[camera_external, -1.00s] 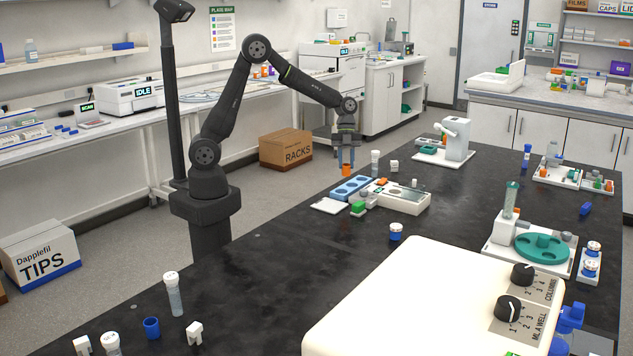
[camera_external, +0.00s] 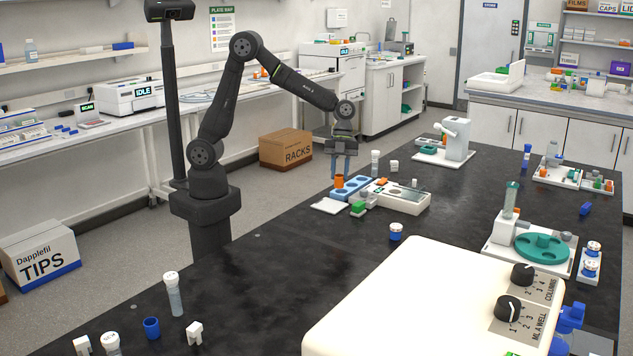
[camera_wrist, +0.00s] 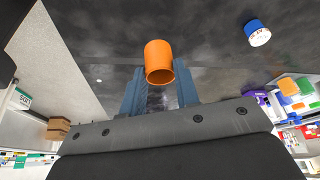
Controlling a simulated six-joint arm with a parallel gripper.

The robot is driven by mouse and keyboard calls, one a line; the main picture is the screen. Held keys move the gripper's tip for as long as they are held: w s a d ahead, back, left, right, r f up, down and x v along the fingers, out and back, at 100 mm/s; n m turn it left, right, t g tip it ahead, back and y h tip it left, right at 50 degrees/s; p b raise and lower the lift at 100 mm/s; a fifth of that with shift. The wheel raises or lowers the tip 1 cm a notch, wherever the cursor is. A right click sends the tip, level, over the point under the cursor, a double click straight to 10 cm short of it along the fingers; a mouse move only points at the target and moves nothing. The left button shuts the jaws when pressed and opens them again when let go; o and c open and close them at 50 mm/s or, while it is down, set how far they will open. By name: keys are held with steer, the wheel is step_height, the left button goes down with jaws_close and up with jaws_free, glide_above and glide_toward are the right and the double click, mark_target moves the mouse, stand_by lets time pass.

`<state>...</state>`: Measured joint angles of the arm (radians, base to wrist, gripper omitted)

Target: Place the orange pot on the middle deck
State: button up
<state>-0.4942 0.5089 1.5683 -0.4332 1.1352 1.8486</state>
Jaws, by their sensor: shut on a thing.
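The orange pot (camera_external: 339,181) is held at the fingertips of my gripper (camera_external: 343,172), at the left end of a light blue block (camera_external: 363,181) with round recesses. I cannot tell whether the pot touches the block or hangs just above it. In the wrist view the orange pot (camera_wrist: 159,60) sits between the two blue-grey fingers of my gripper (camera_wrist: 160,85), with its open end partly visible. No part in view is clearly marked as the middle deck.
A white tray (camera_external: 408,205) with small parts lies right of the block, with a green piece (camera_external: 358,202) in front. A white capped tube (camera_external: 375,160) stands behind. A blue and white jar (camera_external: 396,231) stands nearer.

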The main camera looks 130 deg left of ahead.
steer(key=w+d+m+g, duration=0.15)
steer(key=d+m, duration=0.45)
steer(key=d, duration=2.6)
steer(key=s+d+m+g, duration=0.1)
steer(key=s+d+m, duration=0.2)
steer(key=s+d, duration=0.65)
steer(key=s+d+m+g, duration=0.2)
steer(key=s+d, duration=0.3)
steer(key=d, duration=0.9)
steer(key=w+a+f, duration=0.1)
steer(key=w+f, duration=0.1)
steer(key=w, duration=0.1)
steer(key=w+a+f, duration=0.2)
steer(key=w+f, duration=0.1)
steer(key=w, duration=0.1)
steer(key=w+a+f, duration=0.2)
steer(key=w, duration=0.1)
steer(key=shift+w+f, duration=0.3)
steer(key=shift+f+t, duration=0.25)
steer(key=shift+f, duration=1.7)
steer(key=shift+f, duration=0.1)
steer(key=o, duration=0.9)
steer(key=shift+o, duration=0.2)
